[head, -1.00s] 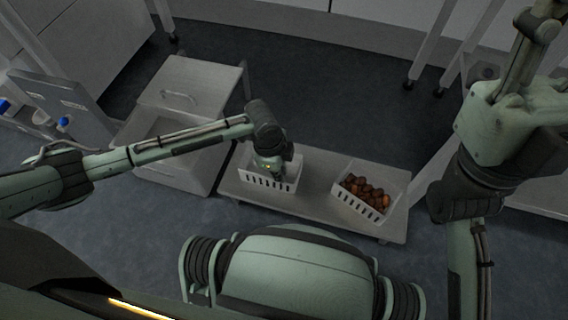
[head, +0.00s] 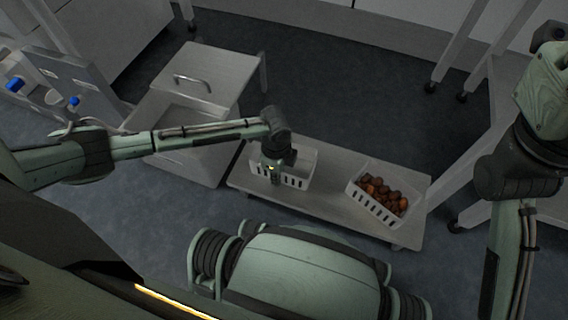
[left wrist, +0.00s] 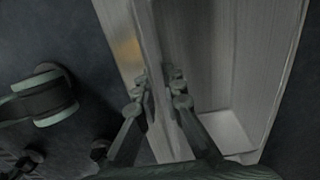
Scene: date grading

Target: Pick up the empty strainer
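The empty strainer (head: 300,170) is a white slotted basket on the left half of a low pale table (head: 330,205). My left gripper (head: 274,179) is at its near wall, pointing down. In the left wrist view the fingers (left wrist: 158,82) stand on either side of the strainer's wall (left wrist: 167,125), drawn close together on it. The strainer's pale inside (left wrist: 220,60) shows to the right of them. The strainer looks upright and level; I cannot tell whether it is clear of the table. My right arm is at the right edge; its gripper is out of view.
A second white basket (head: 362,198) with brown dates (head: 385,193) stands on the table's right half. A pale cabinet (head: 195,75) with a handle stands left of the table. Table legs on casters rise at the upper right. Dark floor is free behind the table.

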